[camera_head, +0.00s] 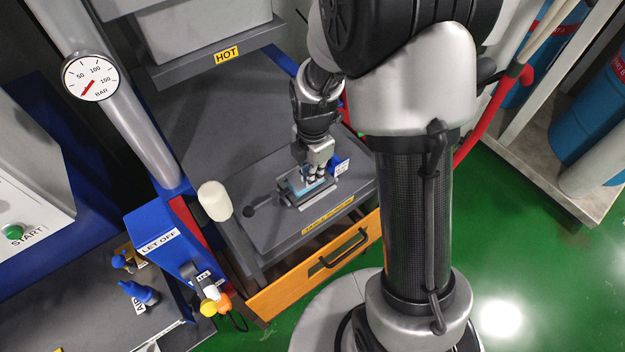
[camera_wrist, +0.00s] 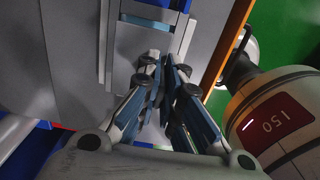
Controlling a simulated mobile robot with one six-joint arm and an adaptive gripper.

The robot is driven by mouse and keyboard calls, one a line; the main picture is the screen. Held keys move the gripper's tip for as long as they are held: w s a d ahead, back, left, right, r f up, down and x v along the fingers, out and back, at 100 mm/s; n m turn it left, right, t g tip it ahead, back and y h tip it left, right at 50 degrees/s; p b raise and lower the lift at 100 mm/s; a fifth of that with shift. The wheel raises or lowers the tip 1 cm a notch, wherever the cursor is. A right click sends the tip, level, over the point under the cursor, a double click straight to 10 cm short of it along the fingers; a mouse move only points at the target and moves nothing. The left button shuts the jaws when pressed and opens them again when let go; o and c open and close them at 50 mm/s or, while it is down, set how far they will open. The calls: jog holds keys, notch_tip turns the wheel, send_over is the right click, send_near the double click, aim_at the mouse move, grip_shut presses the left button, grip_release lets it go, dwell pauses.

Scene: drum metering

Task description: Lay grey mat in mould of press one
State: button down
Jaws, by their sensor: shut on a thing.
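The mould (camera_head: 312,204) is a small metal frame on the grey press table. A pale blue surface (camera_head: 296,186) shows in it. My gripper (camera_head: 314,176) points down over the mould, at or just above it. In the wrist view the fingertips (camera_wrist: 167,66) are almost together beside the mould's long metal rail (camera_wrist: 187,38). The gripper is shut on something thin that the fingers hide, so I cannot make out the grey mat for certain. A blue strip (camera_wrist: 149,23) lies across the mould there.
A HOT-labelled plate (camera_head: 226,55) hangs above the table. An orange drawer (camera_head: 300,275) fronts the table. Blue drums (camera_head: 588,120) stand right.

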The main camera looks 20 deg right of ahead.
jog(key=shift+f+b, duration=0.3)
jog(key=shift+f, duration=1.1)
jog(key=shift+f, duration=0.15)
jog(key=c, duration=1.8)
grip_release()
